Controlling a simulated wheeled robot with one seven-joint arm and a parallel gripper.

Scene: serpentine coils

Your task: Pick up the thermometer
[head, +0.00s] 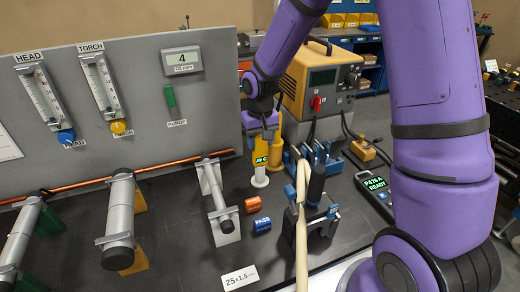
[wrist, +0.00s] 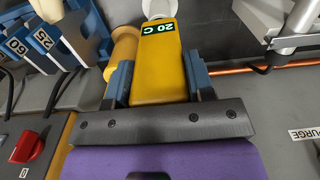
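The thermometer is a yellow handheld body (wrist: 158,75) with a dark display reading "20 C" and a pale lower end. In the wrist view it sits between the two blue fingers of my gripper (wrist: 158,82), and I see no gap on either side. In the head view my gripper (head: 261,134) is above the thermometer (head: 261,160), which points down with its white end close to the dark bench. I cannot tell whether that end touches the bench.
A yellow cylinder (wrist: 124,47) stands close beside the thermometer. Blue clamps (head: 318,160) and a yellow power unit (head: 318,80) are to its right. A grey panel (head: 215,75) with a copper pipe (head: 150,167) is to the left. Red (head: 253,204) and blue (head: 262,225) pieces lie in front.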

